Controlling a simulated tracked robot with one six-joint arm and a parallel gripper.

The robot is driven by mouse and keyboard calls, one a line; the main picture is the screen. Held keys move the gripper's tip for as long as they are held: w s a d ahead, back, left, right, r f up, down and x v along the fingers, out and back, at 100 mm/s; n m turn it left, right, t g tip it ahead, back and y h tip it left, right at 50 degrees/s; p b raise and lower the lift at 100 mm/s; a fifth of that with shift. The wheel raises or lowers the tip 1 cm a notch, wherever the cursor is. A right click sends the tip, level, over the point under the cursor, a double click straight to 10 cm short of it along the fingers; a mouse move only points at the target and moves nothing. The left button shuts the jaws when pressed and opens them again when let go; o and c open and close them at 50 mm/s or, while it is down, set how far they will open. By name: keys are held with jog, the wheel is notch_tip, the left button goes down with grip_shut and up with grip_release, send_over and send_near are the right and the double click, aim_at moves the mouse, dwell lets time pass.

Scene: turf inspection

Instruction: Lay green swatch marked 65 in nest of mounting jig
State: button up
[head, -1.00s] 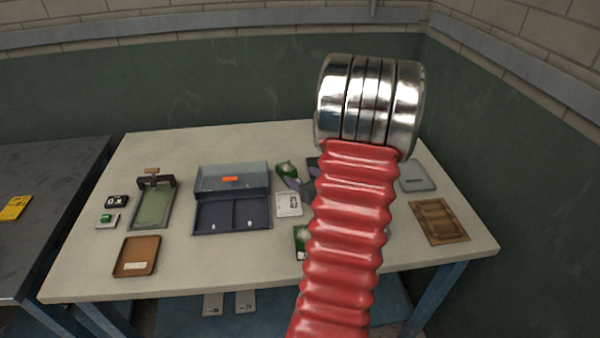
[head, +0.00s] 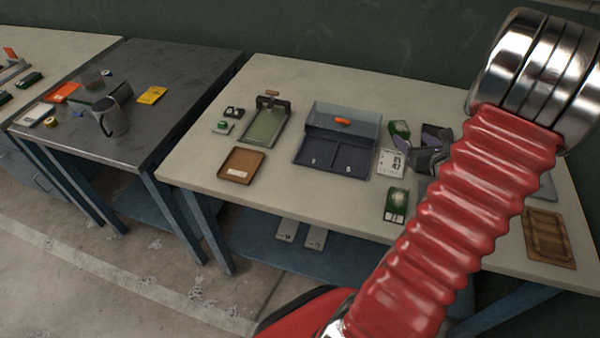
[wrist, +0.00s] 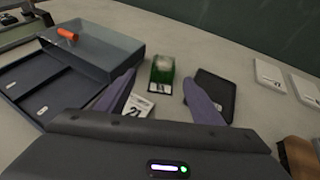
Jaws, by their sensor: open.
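A green swatch with a white label (head: 396,206) lies near the table's front edge, and another green swatch (head: 399,131) lies farther back beside the dark box. The wrist view shows one green swatch (wrist: 162,72) between and beyond my fingertips; its number is too small to read surely. No 65 is clearly legible. A clamp-like fixture with a green bed (head: 266,122) stands at the table's back left; I cannot tell whether it is the mounting jig. My gripper (wrist: 160,82) is open and empty above the table; my arm partly hides it in the head view.
A dark two-compartment box (head: 335,158) with an orange handle stands mid-table. A numbered white card (head: 391,163) lies right of it. A brown tray (head: 242,166) is at left, a wooden board (head: 549,238) at right. The wrist view shows a dark pad (wrist: 212,92).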

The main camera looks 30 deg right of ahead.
jog(key=w+a+r+n+y, duration=0.3)
jog(key=a+n, duration=0.2)
jog(key=a, duration=0.3)
jog(key=w+a+r+n+y, duration=0.3)
jog(key=w+a+n, duration=0.1)
jog(key=a, duration=0.5)
jog(key=w+a+r+n+y, duration=0.3)
jog(key=a+n, duration=0.2)
jog(key=a, duration=0.3)
jog(key=s+a+r+n+g+y, duration=0.1)
jog(key=s+a+n+g, duration=0.2)
jog(key=a+n, duration=0.55)
jog(key=s+a+r+n+g+y, duration=0.15)
jog(key=s+a+n+g, duration=0.35)
jog(key=a, duration=0.6)
jog(key=s+a+r+n+t+h, duration=0.1)
jog(key=s+a+r+n+h, duration=0.2)
jog(key=n, duration=1)
jog(key=s+r+h, duration=0.1)
jog(key=s+h, duration=0.2)
jog(key=s, duration=0.2)
jog(key=shift+s, duration=0.15)
jog(key=shift+o, duration=0.5)
jog(key=shift+a+r, duration=0.1)
